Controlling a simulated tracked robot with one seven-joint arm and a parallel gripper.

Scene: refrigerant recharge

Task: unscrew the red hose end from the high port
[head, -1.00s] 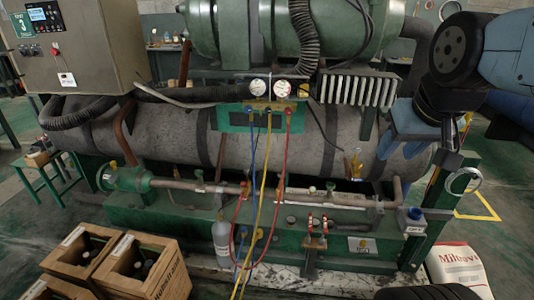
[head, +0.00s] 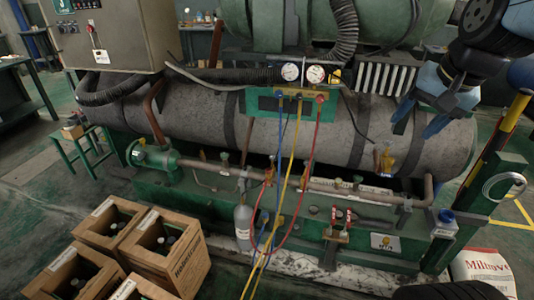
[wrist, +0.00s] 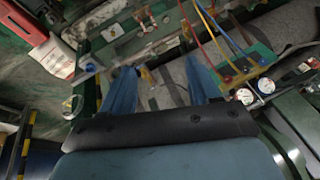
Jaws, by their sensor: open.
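The red hose (head: 312,150) hangs from the right side of the gauge manifold (head: 290,93), loops low and rises toward a fitting with an orange handle (head: 270,172) on the lower pipe. I cannot make out the hose end or its thread at this size. My gripper (head: 411,130) is open and empty, its blue fingers in front of the right part of the grey tank, well right of the hoses. In the wrist view, the open fingers (wrist: 160,78) have nothing between them, and the red hose (wrist: 208,30) shows at upper right.
Blue (head: 279,140) and yellow (head: 295,150) hoses hang beside the red one. A grey bottle (head: 243,225) stands below the pipe. A yellow-black post (head: 500,135) and green frame are right of my gripper.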

